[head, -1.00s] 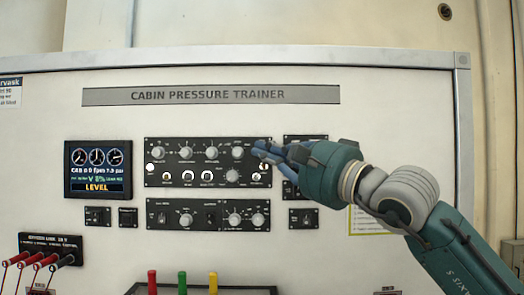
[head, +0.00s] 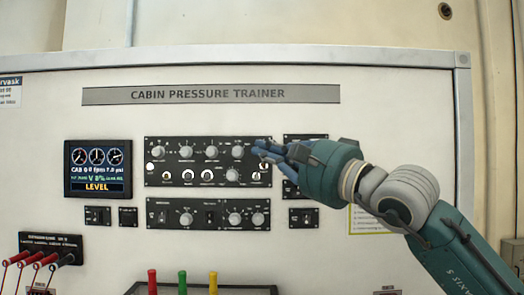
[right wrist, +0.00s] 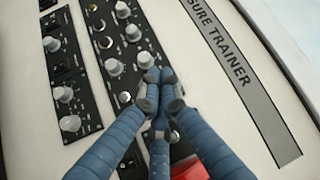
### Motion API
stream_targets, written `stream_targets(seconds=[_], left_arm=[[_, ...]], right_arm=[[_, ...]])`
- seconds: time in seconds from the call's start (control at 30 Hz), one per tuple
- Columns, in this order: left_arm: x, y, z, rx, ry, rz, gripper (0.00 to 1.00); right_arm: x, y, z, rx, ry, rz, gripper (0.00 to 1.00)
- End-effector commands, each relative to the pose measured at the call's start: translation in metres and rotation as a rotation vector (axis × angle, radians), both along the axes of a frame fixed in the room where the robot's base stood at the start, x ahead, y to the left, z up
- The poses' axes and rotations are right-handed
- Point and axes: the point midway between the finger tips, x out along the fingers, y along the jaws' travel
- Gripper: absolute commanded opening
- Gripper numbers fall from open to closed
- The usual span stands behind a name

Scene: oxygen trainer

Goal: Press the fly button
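The upper black control panel (head: 208,176) carries round grey knobs, with a row of small switches and lit round buttons along its lower part. The lettering is too small to tell which control is the fly button. My right gripper (head: 262,150) is at this panel's upper right corner and covers part of it. In the right wrist view its blue fingers (right wrist: 160,92) are drawn together with nothing between them. The fingertips overlap the panel's edge beside a grey knob (right wrist: 145,60); I cannot tell whether they touch it. My left gripper is out of view.
A screen (head: 97,168) reading LEVEL is left of the panel. A lower knob panel (head: 208,215) sits below. Red-handled levers (head: 38,260) are at lower left; red, green and yellow levers (head: 182,283) are at bottom centre. A nameplate (head: 210,95) is above.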

Motion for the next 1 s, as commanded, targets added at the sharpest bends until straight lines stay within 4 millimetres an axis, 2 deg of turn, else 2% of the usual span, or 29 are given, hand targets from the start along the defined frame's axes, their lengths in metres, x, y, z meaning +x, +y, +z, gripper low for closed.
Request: stream_targets(seconds=[0.3, 1.0], left_arm=[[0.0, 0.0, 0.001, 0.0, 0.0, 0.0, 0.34], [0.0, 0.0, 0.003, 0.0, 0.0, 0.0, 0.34]], right_arm=[[0.008, 0.0, 0.001, 0.001, 0.001, 0.0, 0.0], [0.013, 0.0, 0.0, -0.001, 0.001, 0.0, 0.0]])
